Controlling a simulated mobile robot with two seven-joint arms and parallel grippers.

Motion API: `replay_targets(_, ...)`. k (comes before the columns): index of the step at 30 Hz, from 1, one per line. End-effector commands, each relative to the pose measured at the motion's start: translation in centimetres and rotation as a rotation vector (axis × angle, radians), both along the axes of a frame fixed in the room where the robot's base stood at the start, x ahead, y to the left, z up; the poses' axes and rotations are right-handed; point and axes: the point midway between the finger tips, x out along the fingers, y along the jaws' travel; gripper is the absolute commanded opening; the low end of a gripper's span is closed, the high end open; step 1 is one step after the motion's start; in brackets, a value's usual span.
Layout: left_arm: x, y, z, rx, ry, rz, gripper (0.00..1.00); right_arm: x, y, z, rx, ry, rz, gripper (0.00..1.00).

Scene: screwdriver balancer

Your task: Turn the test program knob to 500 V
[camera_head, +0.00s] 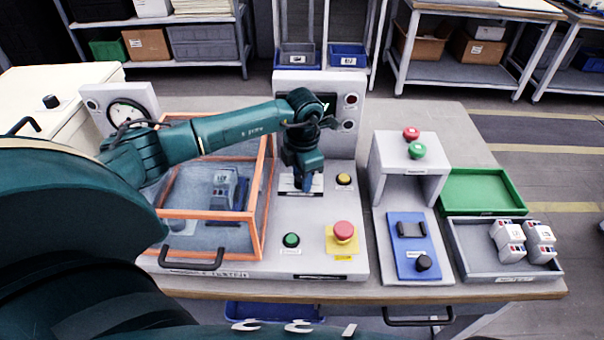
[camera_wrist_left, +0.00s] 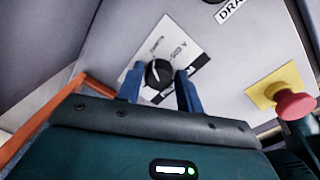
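The test program knob (camera_wrist_left: 158,73) is a black round knob on a white label plate (camera_wrist_left: 178,42) on the grey console panel. In the head view the left gripper (camera_head: 308,186) points down over the plate and hides the knob. My right gripper is not in view.
A red stop button (camera_head: 344,231) on a yellow base, a green button (camera_head: 291,240) and a yellow button (camera_head: 344,179) are on the same panel. An orange-framed clear box (camera_head: 258,215) stands close on the left. A grey two-button stand (camera_head: 405,150) is at right.

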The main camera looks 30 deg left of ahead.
Motion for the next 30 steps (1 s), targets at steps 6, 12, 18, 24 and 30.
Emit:
replay_targets(6,0.0,0.0,0.0,0.000,0.000,0.000,0.18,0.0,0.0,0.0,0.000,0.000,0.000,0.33)
replay_targets(12,0.0,0.0,0.0,-0.001,-0.001,0.000,0.07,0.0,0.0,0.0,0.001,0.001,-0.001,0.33)
replay_targets(18,0.0,0.0,0.0,0.000,-0.001,-0.026,0.07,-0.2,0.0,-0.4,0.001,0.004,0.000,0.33)
replay_targets(24,0.0,0.0,-0.1,0.001,-0.002,-0.119,0.07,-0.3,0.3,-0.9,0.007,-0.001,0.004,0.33)
replay_targets(30,0.0,0.0,-0.2,0.002,-0.003,-0.280,0.07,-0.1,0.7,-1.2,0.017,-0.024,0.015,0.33)
